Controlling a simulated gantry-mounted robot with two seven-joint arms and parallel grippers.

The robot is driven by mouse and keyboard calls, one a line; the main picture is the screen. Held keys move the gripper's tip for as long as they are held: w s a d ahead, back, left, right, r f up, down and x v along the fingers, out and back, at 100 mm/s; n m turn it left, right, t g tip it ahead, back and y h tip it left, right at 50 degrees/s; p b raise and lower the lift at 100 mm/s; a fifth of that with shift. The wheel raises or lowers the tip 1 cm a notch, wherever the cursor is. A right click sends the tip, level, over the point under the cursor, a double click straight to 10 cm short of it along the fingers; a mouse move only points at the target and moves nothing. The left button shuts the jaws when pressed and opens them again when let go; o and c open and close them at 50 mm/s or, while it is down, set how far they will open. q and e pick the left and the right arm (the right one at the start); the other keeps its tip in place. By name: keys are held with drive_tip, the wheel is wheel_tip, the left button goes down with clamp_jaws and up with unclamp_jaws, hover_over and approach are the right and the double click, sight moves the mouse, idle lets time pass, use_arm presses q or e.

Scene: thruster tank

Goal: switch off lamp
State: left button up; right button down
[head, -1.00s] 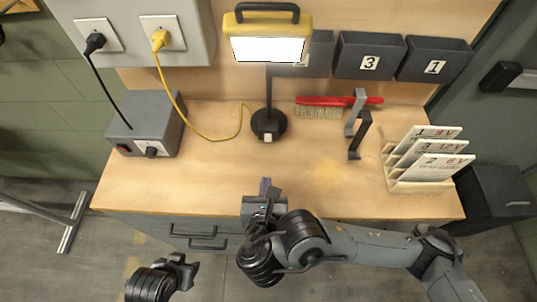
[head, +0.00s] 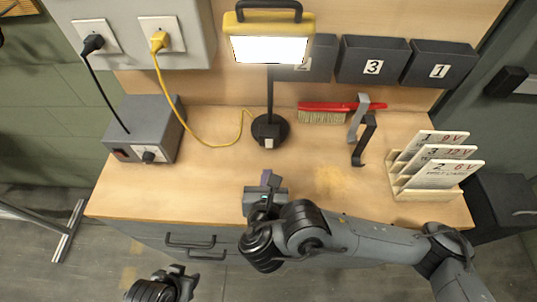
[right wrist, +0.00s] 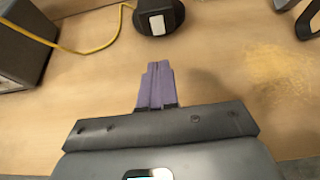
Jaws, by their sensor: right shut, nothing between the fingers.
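The lamp (head: 268,48) has a yellow frame and a bright white panel that is lit. It stands on a thin post over a round black base (head: 270,131) with a pale switch (head: 269,143) on its front side. The base and switch also show at the top of the right wrist view (right wrist: 157,24). My right gripper (head: 268,178) is shut and empty over the front of the bench, short of the base and apart from it. Its purple fingertips (right wrist: 156,84) point toward the switch. My left gripper (head: 180,272) is at the lower left, off the bench; its finger gap is unclear.
A grey box (head: 144,128) with a red switch and knob stands left. A yellow cable (head: 205,141) curves toward the lamp base. A red brush (head: 322,112), grey and black brackets (head: 365,140) and a card rack (head: 432,165) stand right.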

drive_tip(key=b, duration=0.3)
approach(269, 147)
drive_tip(key=x, duration=0.5)
drive_tip(key=shift+f, duration=0.3)
drive_tip(key=shift+w+b, duration=0.4)
drive_tip(key=shift+w, duration=0.25)
